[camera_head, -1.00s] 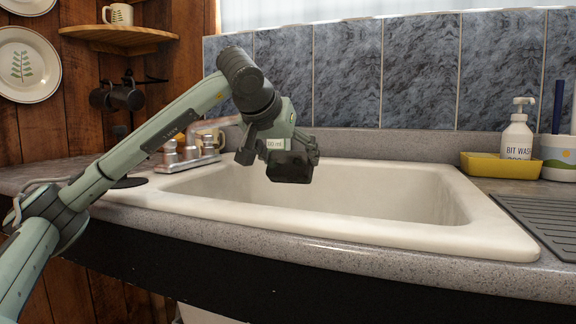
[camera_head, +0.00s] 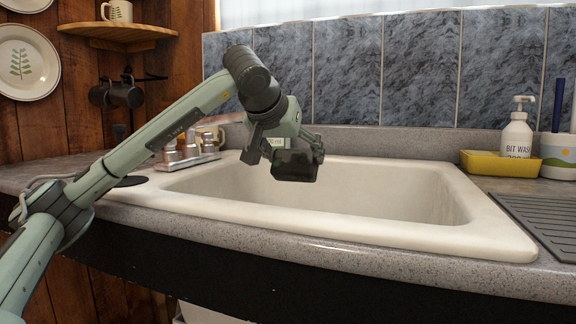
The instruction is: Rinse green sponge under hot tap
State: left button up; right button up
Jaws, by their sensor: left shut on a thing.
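My left gripper (camera_head: 295,168) hangs over the left half of the white sink, pointing down. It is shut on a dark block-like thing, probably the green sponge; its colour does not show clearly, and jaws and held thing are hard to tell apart. No other sponge is in view. The taps (camera_head: 188,150), metal and coppery, stand on the counter at the sink's back left corner, partly behind my left arm. The gripper is right of them and apart from them. I cannot tell which tap is hot or see any water. My right gripper is out of view.
The sink (camera_head: 375,228) has a raised rim, and its visible interior looks empty. At the right are a yellow tray (camera_head: 482,167), a white wash bottle (camera_head: 517,138), a pot (camera_head: 558,160) and a ridged drainer mat (camera_head: 545,220). A tiled wall (camera_head: 420,70) closes the back.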

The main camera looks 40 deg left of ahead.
aim_at(280, 152)
pick_arm(q)
jog(key=shift+s+a, duration=0.1)
jog(key=shift+a, duration=0.35)
jog(key=shift+a, duration=0.2)
jog(key=shift+s+a, duration=0.15)
jog(key=shift+a, duration=0.4)
jog(key=shift+s+a, duration=0.15)
jog(key=shift+a, duration=0.35)
jog(key=shift+w+d+p, duration=0.15)
jog(key=shift+w+p, duration=0.1)
jog(key=shift+p, duration=0.15)
jog(key=shift+w+d+p, duration=0.45)
jog(key=shift+w+p, duration=0.05)
jog(key=shift+w, duration=0.25)
jog(key=shift+w+d, duration=0.1)
jog(key=shift+s+d, duration=0.2)
jog(key=shift+s, duration=0.65)
jog(key=shift+s+d, duration=0.2)
jog(key=shift+s, duration=0.65)
